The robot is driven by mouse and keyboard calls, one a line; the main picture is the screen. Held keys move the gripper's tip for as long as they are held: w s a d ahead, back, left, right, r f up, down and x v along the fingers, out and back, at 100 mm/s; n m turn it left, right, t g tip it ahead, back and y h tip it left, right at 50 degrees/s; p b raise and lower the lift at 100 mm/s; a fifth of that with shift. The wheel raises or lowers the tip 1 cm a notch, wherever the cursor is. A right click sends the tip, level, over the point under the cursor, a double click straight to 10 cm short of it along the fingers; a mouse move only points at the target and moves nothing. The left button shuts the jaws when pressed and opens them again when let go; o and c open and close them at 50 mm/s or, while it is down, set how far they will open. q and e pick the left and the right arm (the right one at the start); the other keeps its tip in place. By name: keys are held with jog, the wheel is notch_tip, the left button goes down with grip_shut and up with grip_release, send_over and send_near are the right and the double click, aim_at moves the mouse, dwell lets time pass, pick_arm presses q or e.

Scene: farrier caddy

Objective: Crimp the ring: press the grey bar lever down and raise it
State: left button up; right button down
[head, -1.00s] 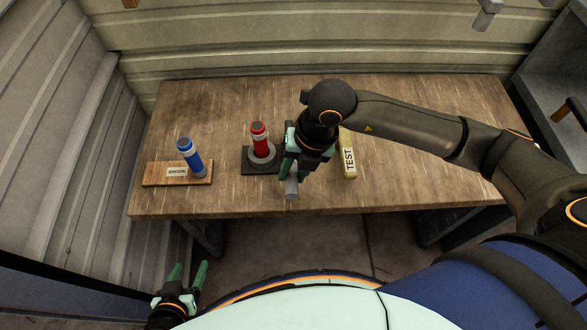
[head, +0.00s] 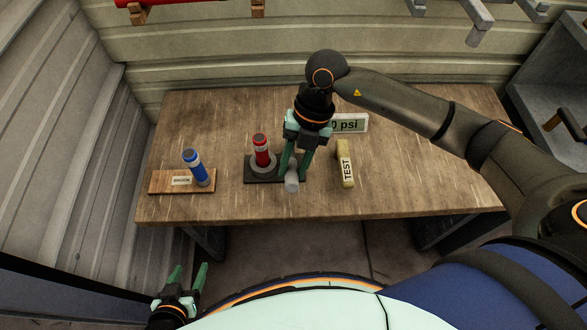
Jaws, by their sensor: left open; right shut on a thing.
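The grey bar lever (head: 292,182) shows its rounded end near the front of the table, beside a dark base plate (head: 262,177). My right gripper (head: 293,175) comes down from above and is shut on the lever, with a green finger on each side. A red cylinder with a grey top (head: 261,150) stands upright in a grey ring (head: 263,165) on the base plate, just left of the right gripper. Part of the lever is hidden behind the fingers. My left gripper (head: 187,275) is open and empty, low in front of the table.
A yellowish block marked TEST (head: 345,164) and a white "psi" sign (head: 351,123) stand right of the gripper. The table's right side (head: 430,180) is clear.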

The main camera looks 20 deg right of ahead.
aim_at(293, 161)
jog(key=shift+w+d+r+g+y+p, duration=0.15)
jog(key=shift+w+r+g+y+p, duration=0.1)
jog(key=shift+w+r+g, duration=0.45)
jog(key=shift+w+d+r+g+y+p, duration=0.15)
jog(key=shift+w+r+g+p, duration=0.2)
jog(key=shift+r+g, duration=0.4)
jog(key=shift+w+r, duration=0.1)
jog(key=shift+r, duration=0.1)
jog(key=c, duration=0.6)
grip_release()
jog(key=shift+f, duration=0.1)
jog(key=b+v, duration=0.2)
jog(key=v, duration=1)
jog(key=shift+d+r, duration=0.2)
jog(key=shift+r, duration=0.05)
